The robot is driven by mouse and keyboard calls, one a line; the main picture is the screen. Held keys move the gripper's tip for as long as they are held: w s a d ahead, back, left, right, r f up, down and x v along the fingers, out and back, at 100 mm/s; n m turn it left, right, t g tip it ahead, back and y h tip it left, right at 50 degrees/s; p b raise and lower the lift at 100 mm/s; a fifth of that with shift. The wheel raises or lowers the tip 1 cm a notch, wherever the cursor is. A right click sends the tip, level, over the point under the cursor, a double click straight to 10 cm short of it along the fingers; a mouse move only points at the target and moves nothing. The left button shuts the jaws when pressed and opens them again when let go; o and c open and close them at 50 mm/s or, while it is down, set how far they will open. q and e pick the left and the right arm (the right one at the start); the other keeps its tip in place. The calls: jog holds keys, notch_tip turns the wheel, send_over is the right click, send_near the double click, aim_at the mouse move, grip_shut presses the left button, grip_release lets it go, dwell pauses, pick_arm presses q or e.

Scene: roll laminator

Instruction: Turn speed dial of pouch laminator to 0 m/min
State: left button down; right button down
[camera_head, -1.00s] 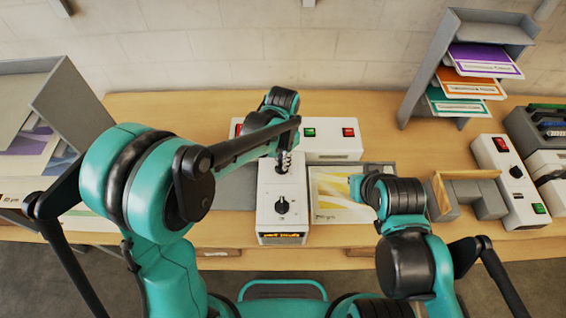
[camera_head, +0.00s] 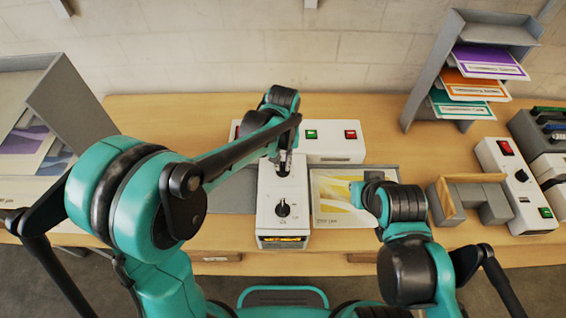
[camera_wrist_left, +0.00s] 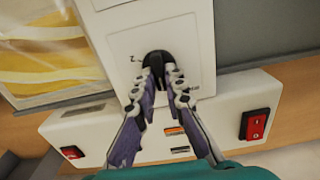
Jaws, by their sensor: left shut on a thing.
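The white pouch laminator unit (camera_head: 270,190) stands in the middle of the table. A black dial (camera_head: 283,209) with a pointer sits near its front end. A second black dial (camera_wrist_left: 156,58) on a white panel shows in the left wrist view, with a small "2" beside it. My left gripper (camera_wrist_left: 160,82) is shut on this dial, one finger on each side. In the head view my left gripper (camera_head: 284,165) points down at the unit's far end and hides that dial. My right arm is at the right, but its gripper fingers do not show.
A white box (camera_head: 333,148) with green and red switches lies behind the unit. A yellow-patterned sheet (camera_head: 335,205) lies on a grey tray at its right. A grey holder (camera_head: 490,205), another switch box (camera_head: 522,195) and a paper rack (camera_head: 428,80) stand further right.

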aim_at(282, 165)
pick_arm(q)
jog(key=shift+w, duration=0.1)
dwell(0.5)
jog(key=c, duration=1.6)
grip_release()
jog(key=shift+r, duration=0.1)
notch_tip(282, 165, up, 12)
jog(key=shift+f, duration=0.1)
jog(key=shift+a, duration=0.1)
